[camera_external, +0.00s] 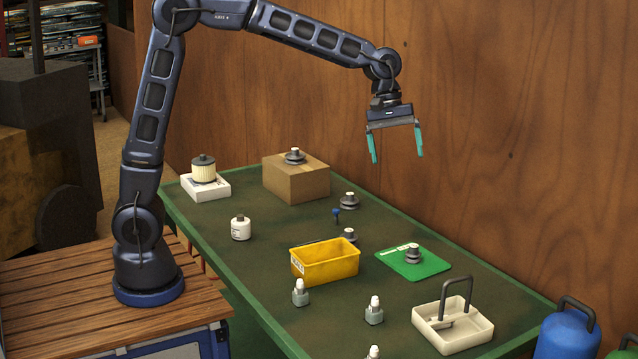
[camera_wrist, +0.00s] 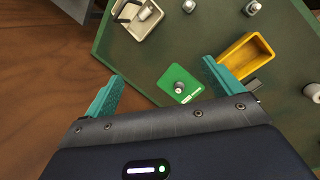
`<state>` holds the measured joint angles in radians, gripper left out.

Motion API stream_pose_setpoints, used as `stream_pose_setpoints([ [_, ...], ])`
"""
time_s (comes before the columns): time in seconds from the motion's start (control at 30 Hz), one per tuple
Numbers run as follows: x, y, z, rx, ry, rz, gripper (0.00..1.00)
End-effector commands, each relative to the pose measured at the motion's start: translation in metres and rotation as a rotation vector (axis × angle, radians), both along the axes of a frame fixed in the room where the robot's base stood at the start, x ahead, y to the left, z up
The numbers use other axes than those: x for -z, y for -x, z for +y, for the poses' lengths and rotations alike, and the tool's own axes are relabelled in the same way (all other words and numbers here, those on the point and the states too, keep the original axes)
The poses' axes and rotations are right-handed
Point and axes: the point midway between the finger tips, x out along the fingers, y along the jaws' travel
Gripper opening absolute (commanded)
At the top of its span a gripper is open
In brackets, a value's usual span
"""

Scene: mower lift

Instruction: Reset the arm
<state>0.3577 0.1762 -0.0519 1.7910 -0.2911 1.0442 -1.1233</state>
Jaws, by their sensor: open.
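My gripper (camera_external: 396,144) has two teal fingers spread apart with nothing between them. It hangs high above the back edge of the green table (camera_external: 225,254), clear of everything on it. My arm is raised and bent, reaching to the right from its base on the wooden platform at the left. In the wrist view my gripper (camera_wrist: 162,88) shows both teal fingers apart. Between and beyond them lie the green mat (camera_wrist: 170,82) with a grey knobbed part on it and the yellow bin (camera_wrist: 247,55).
A wooden wall (camera_external: 500,120) stands close behind.

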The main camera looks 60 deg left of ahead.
Motion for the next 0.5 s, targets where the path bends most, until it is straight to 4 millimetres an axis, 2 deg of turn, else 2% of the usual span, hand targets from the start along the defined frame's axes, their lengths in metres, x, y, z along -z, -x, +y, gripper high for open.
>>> stream_pose_setpoints([
  [0.03, -0.009, 0.01, 0.016, 0.02, -0.006, -0.025, 0.92],
  [0.2, -0.029, 0.042, 0.066, 0.111, -0.041, -0.108, 0.92],
  [0.5, -0.049, 0.11, 0.146, 0.271, -0.121, -0.234, 0.92],
])
